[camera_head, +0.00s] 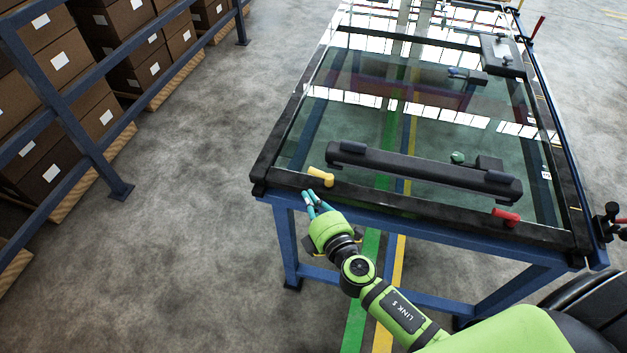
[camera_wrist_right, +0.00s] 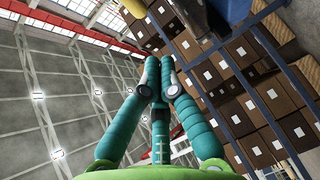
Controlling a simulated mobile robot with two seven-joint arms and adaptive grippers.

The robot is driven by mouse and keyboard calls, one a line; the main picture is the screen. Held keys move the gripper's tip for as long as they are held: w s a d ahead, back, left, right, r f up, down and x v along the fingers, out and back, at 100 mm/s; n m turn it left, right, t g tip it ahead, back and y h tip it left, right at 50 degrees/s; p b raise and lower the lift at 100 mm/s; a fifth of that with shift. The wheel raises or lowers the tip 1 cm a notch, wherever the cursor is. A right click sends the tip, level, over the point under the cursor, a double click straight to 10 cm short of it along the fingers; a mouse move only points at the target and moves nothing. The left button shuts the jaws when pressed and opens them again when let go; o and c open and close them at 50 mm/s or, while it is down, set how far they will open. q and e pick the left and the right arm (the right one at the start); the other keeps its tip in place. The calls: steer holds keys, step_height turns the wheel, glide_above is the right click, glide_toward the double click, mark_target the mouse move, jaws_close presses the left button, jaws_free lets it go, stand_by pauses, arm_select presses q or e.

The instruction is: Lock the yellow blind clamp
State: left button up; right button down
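The yellow blind clamp (camera_head: 321,176) sits on the dark front rail of the glass-topped blue table, near its left corner in the head view. My right gripper (camera_head: 309,194) has teal fingers and is just below and left of the clamp, close to the rail's outer edge. I cannot tell whether it touches the clamp or rail. In the right wrist view, the fingertips (camera_wrist_right: 160,66) come together with nothing visible between them. My left gripper is not in view.
A red clamp (camera_head: 506,217) sits farther right on the front rail. A long dark bar (camera_head: 425,170) lies across the glass (camera_head: 340,130) behind it. A blue railing (camera_head: 75,125) and stacked boxes (camera_head: 50,165) stand at left. The floor (camera_head: 190,200) between is clear.

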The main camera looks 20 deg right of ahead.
mark_target(320, 176)
steer(key=w, duration=0.1)
steer(key=w+d, duration=0.1)
steer(key=w, duration=0.1)
steer(key=w+d+f, duration=0.1)
steer(key=shift+w+d, duration=0.15)
steer(key=shift+w, duration=0.25)
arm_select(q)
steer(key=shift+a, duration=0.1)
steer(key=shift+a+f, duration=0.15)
arm_select(e)
steer(key=shift+d, duration=0.1)
